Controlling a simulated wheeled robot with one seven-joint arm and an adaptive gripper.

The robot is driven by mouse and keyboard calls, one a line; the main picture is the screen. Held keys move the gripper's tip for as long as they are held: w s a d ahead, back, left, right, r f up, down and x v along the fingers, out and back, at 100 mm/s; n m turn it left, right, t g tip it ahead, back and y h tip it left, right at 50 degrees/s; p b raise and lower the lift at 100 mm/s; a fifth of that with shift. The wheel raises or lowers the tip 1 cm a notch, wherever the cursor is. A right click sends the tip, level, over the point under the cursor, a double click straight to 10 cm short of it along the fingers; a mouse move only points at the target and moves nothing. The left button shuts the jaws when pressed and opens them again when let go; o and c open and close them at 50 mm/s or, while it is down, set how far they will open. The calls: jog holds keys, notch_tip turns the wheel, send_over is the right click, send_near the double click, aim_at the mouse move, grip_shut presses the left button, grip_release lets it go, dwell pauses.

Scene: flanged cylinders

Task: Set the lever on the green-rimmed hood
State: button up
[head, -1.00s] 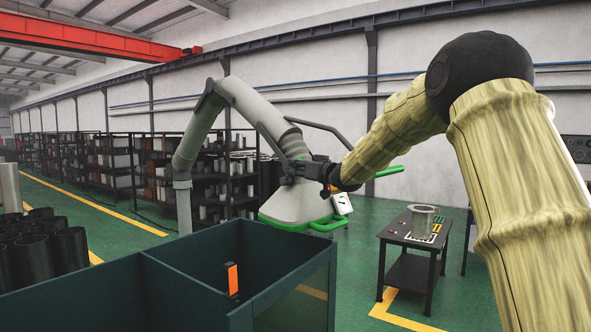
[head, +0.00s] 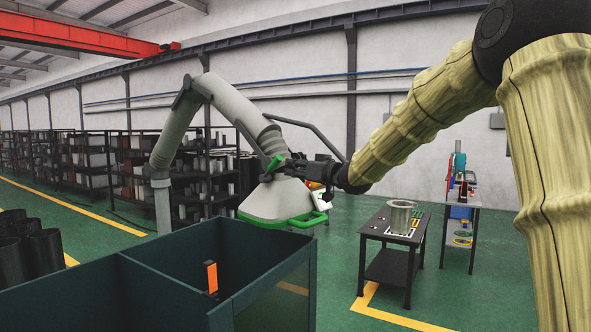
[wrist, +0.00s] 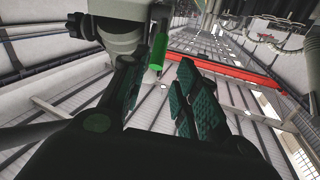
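The hood (head: 272,201) is a pale grey cone with a green rim, hanging from a jointed grey duct in the head view. Its lever (head: 274,163) has a green grip and stands steeply by the hood's neck. My gripper (head: 277,172) is at the hood's neck, reaching in from the right. In the wrist view, the fingers (wrist: 160,82) are apart, and the green lever (wrist: 158,50) shows in the gap, nearer the left finger. I cannot tell whether a finger touches it. The lever's pivot is hidden.
A dark teal open bin (head: 150,285) with an orange-faced block (head: 211,277) stands in front of the hood. A dark table (head: 392,236) holding a metal flanged cylinder (head: 400,216) is at the right. Shelves of cylinders stand behind. Green floor is open between bin and table.

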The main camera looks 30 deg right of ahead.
aim_at(272, 169)
jog(key=shift+c, duration=0.5)
jog(key=shift+a+f, duration=0.1)
jog(key=shift+f, duration=0.1)
jog(key=c, duration=0.3)
jog(key=w+a+f+m+y+b, duration=0.1)
jog(key=a+f, duration=0.1)
jog(key=a+f+m+y+b, duration=0.1)
jog(key=a+f+b, duration=0.1)
jog(key=f, duration=0.1)
jog(key=w+a+f+b, duration=0.1)
jog(key=a+f+b, duration=0.1)
jog(key=f, duration=0.1)
jog(key=shift+w+f+m+t+y, duration=0.15)
jog(key=shift+w+m+t+y, duration=0.15)
jog(key=shift+m+t+y, duration=0.1)
grip_shut()
notch_tip(272, 169, down, 5)
jog(key=a+m+t+y+b, duration=0.2)
jog(key=a+m+t+b, duration=0.1)
jog(key=m+b, duration=0.4)
jog(key=s+d+m+t+h+b, duration=0.3)
jog(key=d+m+t+h+b, duration=0.35)
jog(key=d+m, duration=0.35)
jog(key=p+x, duration=0.7)
jog(key=x, duration=0.7)
jog(key=shift+w+a+m+g, duration=0.25)
jog(key=shift+a+m+g, duration=0.05)
jog(key=shift+a+g, duration=0.15)
